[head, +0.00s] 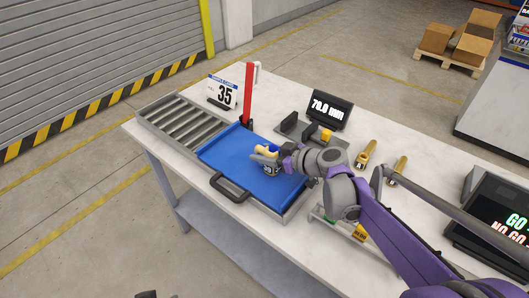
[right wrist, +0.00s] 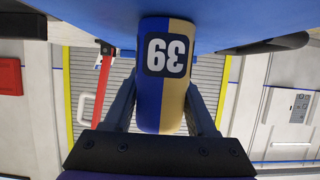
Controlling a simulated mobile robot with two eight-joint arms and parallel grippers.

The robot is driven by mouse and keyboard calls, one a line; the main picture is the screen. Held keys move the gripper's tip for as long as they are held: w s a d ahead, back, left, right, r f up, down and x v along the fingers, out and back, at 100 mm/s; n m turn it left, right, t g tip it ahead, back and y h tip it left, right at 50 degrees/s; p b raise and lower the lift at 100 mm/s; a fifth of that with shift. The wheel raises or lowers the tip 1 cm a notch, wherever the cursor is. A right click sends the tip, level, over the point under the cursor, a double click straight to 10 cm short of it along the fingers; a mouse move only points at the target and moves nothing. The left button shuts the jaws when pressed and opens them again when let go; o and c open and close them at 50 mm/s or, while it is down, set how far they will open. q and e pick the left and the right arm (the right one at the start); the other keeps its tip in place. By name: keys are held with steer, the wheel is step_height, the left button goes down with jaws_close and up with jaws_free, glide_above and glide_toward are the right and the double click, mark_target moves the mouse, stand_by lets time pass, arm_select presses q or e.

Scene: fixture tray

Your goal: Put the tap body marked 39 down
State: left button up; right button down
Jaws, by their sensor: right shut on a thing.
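The tap body marked 39 (right wrist: 165,80) is part blue, part tan, with white digits on a dark patch, upside down in the right wrist view. In the head view the tap body (head: 267,150) is over the blue tray (head: 225,150), near its right part. My right gripper (head: 270,160) is shut on it, with a finger on each side in the right wrist view. The tap body's far end meets the blue surface in that view; I cannot tell whether it touches or hovers.
A black handle (head: 229,188) is on the tray's front edge. A roller track (head: 185,122) lies left, and a red post (head: 248,95) and a card reading 35 (head: 223,93) stand behind. A 70.0 display (head: 331,109) and brass tap bodies (head: 366,153) are to the right.

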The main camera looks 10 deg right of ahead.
steer(key=shift+f, duration=0.15)
steer(key=shift+c, duration=1)
jaws_free()
